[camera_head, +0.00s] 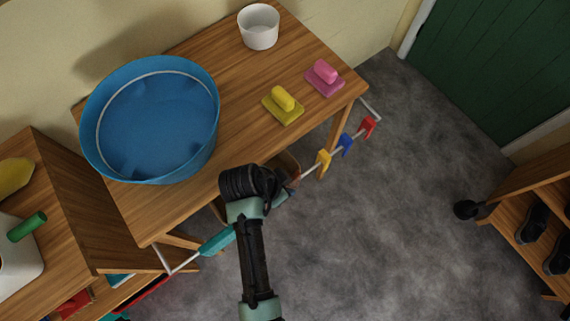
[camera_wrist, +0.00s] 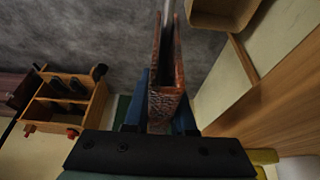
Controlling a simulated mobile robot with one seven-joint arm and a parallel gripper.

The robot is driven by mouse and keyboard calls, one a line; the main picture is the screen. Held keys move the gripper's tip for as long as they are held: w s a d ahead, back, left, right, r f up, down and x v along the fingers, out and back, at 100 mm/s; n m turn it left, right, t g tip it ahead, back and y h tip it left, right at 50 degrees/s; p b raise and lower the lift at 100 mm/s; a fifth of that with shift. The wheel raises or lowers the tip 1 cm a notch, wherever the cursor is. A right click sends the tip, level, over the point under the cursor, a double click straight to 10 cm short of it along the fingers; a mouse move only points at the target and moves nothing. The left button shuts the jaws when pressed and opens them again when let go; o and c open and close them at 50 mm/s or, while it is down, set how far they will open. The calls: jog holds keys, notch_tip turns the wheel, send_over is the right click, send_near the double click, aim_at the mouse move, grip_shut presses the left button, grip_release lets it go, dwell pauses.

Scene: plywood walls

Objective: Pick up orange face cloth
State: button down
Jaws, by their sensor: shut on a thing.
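The orange face cloth (camera_wrist: 167,104) is a textured, folded orange-brown piece hanging over a thin metal rail (camera_wrist: 167,22) in the wrist view. My gripper (camera_wrist: 161,98) has its blue fingers on either side of the cloth and is shut on it. In the head view my gripper (camera_head: 283,193) is at the rail along the table's front edge, and my arm hides most of the cloth there.
A teal cloth (camera_head: 217,240) and yellow, blue and red pieces hang on the rail. A shoe rack (camera_head: 528,222) stands right; the floor between is clear.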

notch_tip(320, 180, up, 13)
jog(key=shift+f+p, duration=0.15)
jog(key=shift+p, duration=0.6)
